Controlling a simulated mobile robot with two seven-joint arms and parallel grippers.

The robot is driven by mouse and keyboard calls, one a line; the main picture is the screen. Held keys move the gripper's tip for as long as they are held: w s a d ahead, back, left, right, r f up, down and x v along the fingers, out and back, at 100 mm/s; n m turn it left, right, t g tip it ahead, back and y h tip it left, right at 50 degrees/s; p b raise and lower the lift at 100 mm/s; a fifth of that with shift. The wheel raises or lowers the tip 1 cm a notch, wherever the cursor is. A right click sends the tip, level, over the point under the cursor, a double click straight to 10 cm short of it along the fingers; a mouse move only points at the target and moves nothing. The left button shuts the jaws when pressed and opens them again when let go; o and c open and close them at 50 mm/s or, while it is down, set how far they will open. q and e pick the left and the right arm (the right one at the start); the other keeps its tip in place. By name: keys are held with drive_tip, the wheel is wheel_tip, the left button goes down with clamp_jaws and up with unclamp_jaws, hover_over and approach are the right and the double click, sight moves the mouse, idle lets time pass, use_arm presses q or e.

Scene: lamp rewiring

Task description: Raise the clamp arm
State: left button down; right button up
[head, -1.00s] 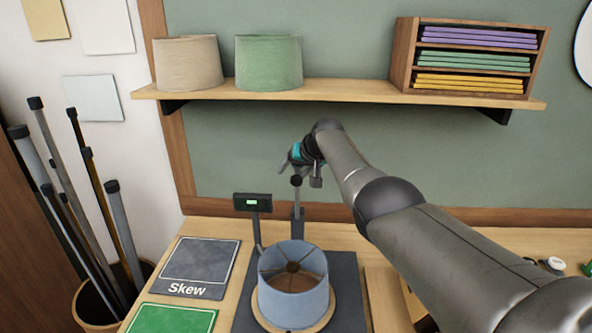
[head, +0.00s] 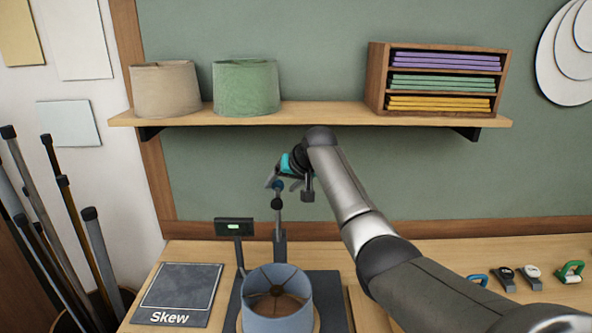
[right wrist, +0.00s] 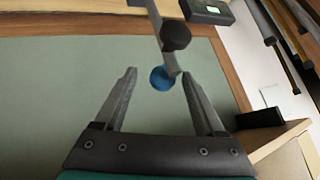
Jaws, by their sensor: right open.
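The clamp arm is a grey bar (head: 279,222) standing about upright behind the blue lampshade (head: 278,300), with a black knob (head: 277,204) and a blue ball (head: 278,186) near its top. My right gripper (head: 283,182) is open at the ball, above the knob. In the right wrist view, the blue ball (right wrist: 162,78) lies between the two open fingertips (right wrist: 158,75), with the black knob (right wrist: 175,36) just beyond. I cannot tell whether a finger touches the ball. The bar's lower end is partly hidden. My left gripper is not in view.
A small display box (head: 234,227) with a green light stands left of the clamp. A shelf (head: 320,118) with two lampshades and a rack (head: 440,80) is above. A "Skew" mat (head: 178,290) lies left. Several small parts lie at the right.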

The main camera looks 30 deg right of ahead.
drive_tip(key=v, duration=0.8)
drive_tip(key=shift+s+r+b, duration=0.3)
drive_tip(key=shift+b, duration=0.15)
